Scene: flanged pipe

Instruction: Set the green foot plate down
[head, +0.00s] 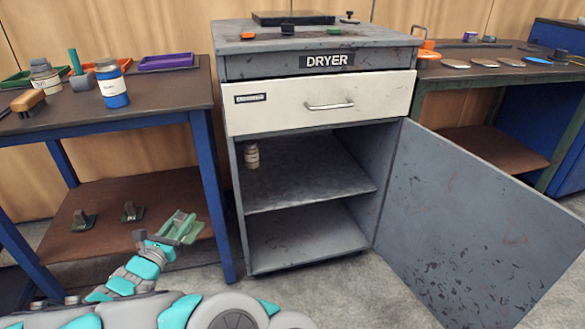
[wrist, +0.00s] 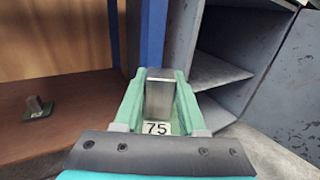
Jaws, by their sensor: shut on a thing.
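My gripper (head: 176,229) is low in front of the left bench, beside its front blue leg. Two similar small plates with grey blocks, one on the left (head: 84,220) and one on the right (head: 132,212), stand on the bench's lower shelf; one also shows in the wrist view (wrist: 37,108).
The brown lower shelf (head: 95,244) has free room around the plates. The grey dryer cabinet (head: 310,185) stands open, with a small jar (head: 251,155) inside and its door (head: 460,225) swung out right. The left bench top (head: 150,95) holds bottles, trays and a brush.

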